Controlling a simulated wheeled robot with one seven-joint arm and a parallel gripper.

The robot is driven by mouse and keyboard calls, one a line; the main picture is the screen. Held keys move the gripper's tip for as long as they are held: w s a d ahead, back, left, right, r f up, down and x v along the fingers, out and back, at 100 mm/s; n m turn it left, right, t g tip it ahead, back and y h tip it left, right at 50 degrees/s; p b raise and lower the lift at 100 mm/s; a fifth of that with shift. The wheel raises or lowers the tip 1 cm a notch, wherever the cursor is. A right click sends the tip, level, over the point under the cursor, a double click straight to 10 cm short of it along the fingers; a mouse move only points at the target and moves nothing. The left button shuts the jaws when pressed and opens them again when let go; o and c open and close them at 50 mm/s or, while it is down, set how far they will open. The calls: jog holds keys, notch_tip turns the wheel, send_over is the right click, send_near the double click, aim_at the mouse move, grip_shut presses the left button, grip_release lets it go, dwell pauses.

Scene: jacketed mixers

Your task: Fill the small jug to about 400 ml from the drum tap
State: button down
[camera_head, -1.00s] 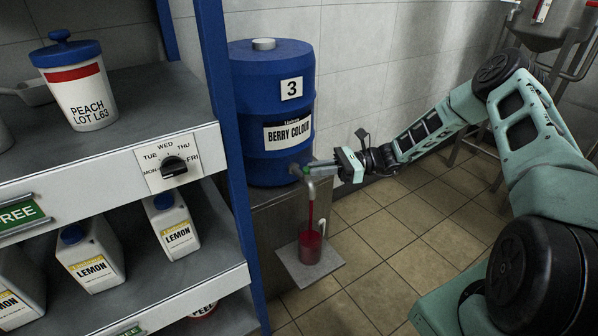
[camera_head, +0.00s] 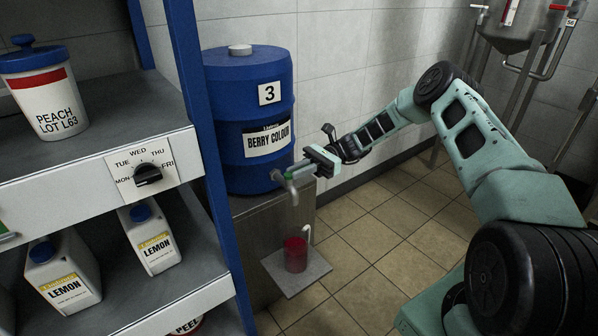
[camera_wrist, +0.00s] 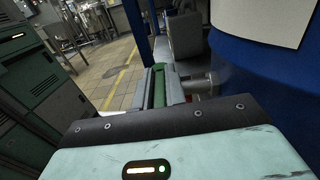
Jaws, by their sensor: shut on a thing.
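The blue drum (camera_head: 222,120) bears the number 3 and a berry colour label, and stands on a metal stand. Its tap (camera_head: 293,190) sticks out low on the drum's front, spout pointing down. My gripper (camera_head: 303,168) is shut on the tap's green handle, which shows between the fingers in the wrist view (camera_wrist: 159,88). The small clear jug (camera_head: 295,258) stands upright on a grey plate (camera_head: 318,268) below the spout. It holds red liquid. No stream shows between spout and jug. Graduations are too small to read.
A blue-framed shelf (camera_head: 185,140) at the left holds a peach tub (camera_head: 45,105), lemon bottles (camera_head: 152,238) and a day dial (camera_head: 147,174). A steel mixer (camera_head: 515,35) stands at the back right. Tiled floor between is clear.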

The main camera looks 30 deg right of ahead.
jog(key=c, duration=1.4)
grip_release()
jog(key=shift+c, duration=0.2)
jog(key=w+d+b, duration=0.1)
jog(key=w+d, duration=0.1)
jog(key=d, duration=1.5)
jog(key=shift+w+d, duration=0.15)
jog(key=shift+w, duration=0.1)
